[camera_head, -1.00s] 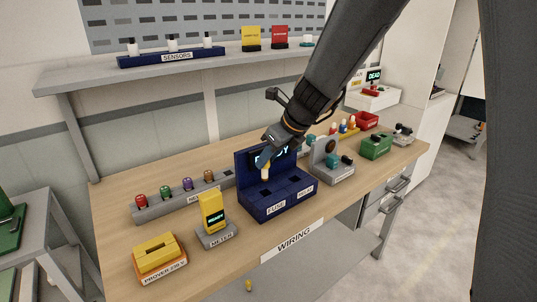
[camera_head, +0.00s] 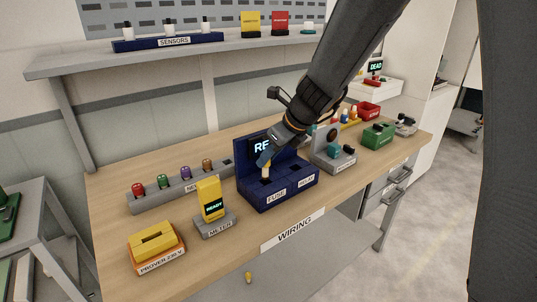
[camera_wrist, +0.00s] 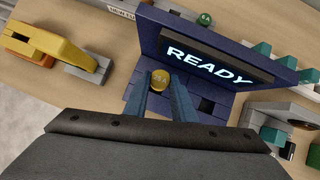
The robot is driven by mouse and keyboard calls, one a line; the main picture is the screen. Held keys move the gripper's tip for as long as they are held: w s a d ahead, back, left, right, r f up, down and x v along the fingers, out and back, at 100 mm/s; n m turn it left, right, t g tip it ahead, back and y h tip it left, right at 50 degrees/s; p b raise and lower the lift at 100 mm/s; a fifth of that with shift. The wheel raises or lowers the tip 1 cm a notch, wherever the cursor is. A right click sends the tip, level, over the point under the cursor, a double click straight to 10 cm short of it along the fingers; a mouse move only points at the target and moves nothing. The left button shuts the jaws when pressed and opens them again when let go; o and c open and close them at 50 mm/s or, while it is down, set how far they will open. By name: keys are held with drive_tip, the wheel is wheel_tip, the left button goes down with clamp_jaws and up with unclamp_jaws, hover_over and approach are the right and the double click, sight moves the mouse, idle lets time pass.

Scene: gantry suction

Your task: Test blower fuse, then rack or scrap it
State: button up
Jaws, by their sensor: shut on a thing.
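My gripper (camera_head: 264,160) is shut on a fuse (camera_head: 266,172) with a yellow cap; the cap shows between the fingertips in the wrist view (camera_wrist: 160,78). The fuse is upright over the FUSE side of the dark blue tester (camera_head: 280,201). I cannot tell whether its lower end is in the socket. The tester's screen reads READY in the wrist view (camera_wrist: 208,65); my gripper partly covers it in the head view. The RELAY side has an empty dark socket. The yellow meter (camera_head: 209,200) on its grey base also reads READY.
A grey rack (camera_head: 180,189) with several coloured fuses stands behind left. The orange and yellow prover (camera_head: 157,249) is at the front left. A grey fixture (camera_head: 333,150), a green box (camera_head: 378,136) and a red bin (camera_head: 368,109) stand right. A small yellow item (camera_head: 248,277) lies on the lower shelf.

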drive_tip(key=shift+f, duration=0.1)
idle(0.3)
drive_tip(key=shift+f+b, duration=2)
drive_tip(key=shift+f, duration=0.4)
drive_tip(key=o, duration=1.1)
drive_tip(key=shift+r, duration=0.1)
drive_tip(key=shift+o, duration=0.2)
drive_tip(key=v, duration=0.7)
drive_tip(key=shift+s+r+p, duration=0.2)
drive_tip(key=shift+r+p, duration=0.1)
drive_tip(key=shift+p, duration=0.05)
drive_tip(key=shift+d, duration=0.1)
